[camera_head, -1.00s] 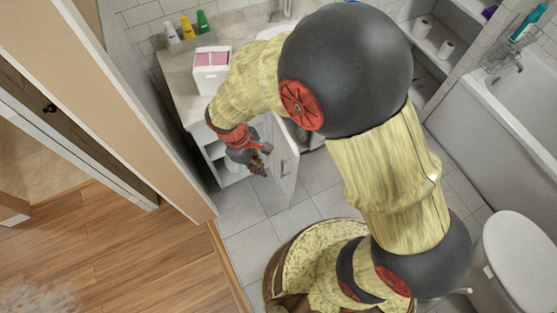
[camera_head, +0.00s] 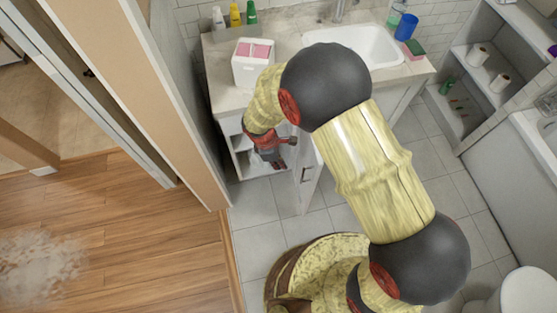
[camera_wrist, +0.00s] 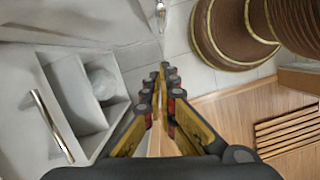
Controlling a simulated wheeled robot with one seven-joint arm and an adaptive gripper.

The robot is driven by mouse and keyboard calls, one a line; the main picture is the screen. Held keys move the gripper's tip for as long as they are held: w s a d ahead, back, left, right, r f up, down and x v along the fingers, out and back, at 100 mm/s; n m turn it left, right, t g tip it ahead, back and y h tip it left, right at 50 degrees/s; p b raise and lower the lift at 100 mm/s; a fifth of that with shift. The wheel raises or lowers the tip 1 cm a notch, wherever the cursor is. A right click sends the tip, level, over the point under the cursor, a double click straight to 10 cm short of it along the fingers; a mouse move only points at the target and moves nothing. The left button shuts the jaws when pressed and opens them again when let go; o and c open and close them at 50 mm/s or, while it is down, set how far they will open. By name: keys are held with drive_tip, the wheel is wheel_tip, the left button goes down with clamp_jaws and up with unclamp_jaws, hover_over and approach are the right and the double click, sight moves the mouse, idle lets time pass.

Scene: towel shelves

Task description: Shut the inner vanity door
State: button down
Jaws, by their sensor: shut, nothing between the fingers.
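The white vanity (camera_head: 232,125) stands against the back wall, with an open compartment showing shelves. An open white door (camera_head: 309,185) with a small metal handle juts out from its front, to the right of that compartment. My gripper (camera_head: 280,158) is just left of the door, in front of the open shelves. Whether it touches the door is hidden by my arm. In the wrist view my gripper (camera_wrist: 165,75) has its fingertips together and empty. There, the open compartment (camera_wrist: 75,95) holds a round white object, and a bar handle (camera_wrist: 50,122) shows at the left.
A white box (camera_head: 253,68), several bottles (camera_head: 235,15) and a sink (camera_head: 352,46) are on the counter. A wall edge (camera_head: 190,150) stands close on the left. Grey tiled floor (camera_head: 262,235) is clear before the vanity. A bathtub and toilet are at right.

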drive_tip(key=d+f+b, duration=0.2)
drive_tip(key=d+f, duration=0.1)
drive_tip(key=d, duration=0.2)
drive_tip(key=shift+f, duration=0.35)
